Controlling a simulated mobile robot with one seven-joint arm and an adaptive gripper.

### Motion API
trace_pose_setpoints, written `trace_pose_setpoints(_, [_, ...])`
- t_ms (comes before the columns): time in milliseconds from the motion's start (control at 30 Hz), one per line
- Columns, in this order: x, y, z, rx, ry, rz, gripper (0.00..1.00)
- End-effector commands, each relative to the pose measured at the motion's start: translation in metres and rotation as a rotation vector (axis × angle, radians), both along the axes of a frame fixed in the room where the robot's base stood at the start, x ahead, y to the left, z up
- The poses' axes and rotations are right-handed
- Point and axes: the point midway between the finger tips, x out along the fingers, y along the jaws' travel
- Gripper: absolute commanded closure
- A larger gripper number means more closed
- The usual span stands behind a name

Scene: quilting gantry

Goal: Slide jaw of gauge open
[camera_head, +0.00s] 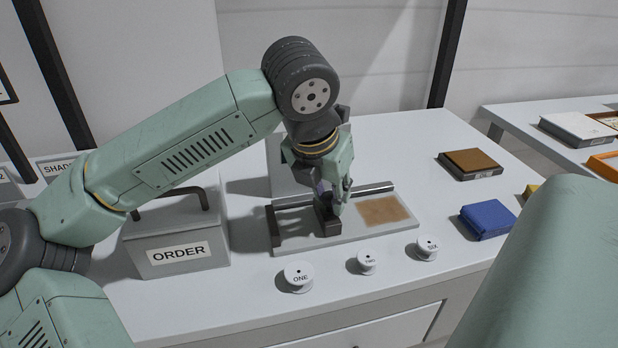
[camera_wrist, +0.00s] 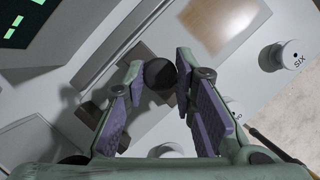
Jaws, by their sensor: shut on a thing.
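The gauge is a grey base plate (camera_head: 345,235) with a metal rail (camera_head: 360,190) along its back. A dark fixed jaw (camera_head: 275,228) stands at its left end. The dark sliding jaw (camera_head: 327,218) stands right of it, with a clear gap between them. My gripper (camera_head: 335,203) is over the sliding jaw, pointing down, and partly hides it. In the wrist view a dark round knob (camera_wrist: 160,72) sits between the fingers of my gripper (camera_wrist: 159,76), which are closed around it. The exact contact at the fingertips is hard to see.
A brown patch (camera_head: 383,210) lies on the plate's right. Spools ONE (camera_head: 298,277), TWO (camera_head: 367,262) and SIX (camera_head: 427,248) stand in front. The ORDER box (camera_head: 178,255) is left; a blue block (camera_head: 487,220) and a brown-topped block (camera_head: 470,165) are right.

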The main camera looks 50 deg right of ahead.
Motion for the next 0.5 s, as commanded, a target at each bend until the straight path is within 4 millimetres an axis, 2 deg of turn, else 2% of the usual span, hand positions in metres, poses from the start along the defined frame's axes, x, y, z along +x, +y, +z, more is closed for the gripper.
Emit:
trace_pose_setpoints(267, [-0.0031, -0.0037, 0.0009, -0.010, 0.005, -0.005, 1.00])
trace_pose_setpoints(300, [-0.0032, -0.0038, 0.0011, -0.010, 0.006, -0.006, 0.74])
trace_pose_setpoints(500, [-0.0027, -0.0031, 0.0008, -0.007, 0.005, -0.005, 0.60])
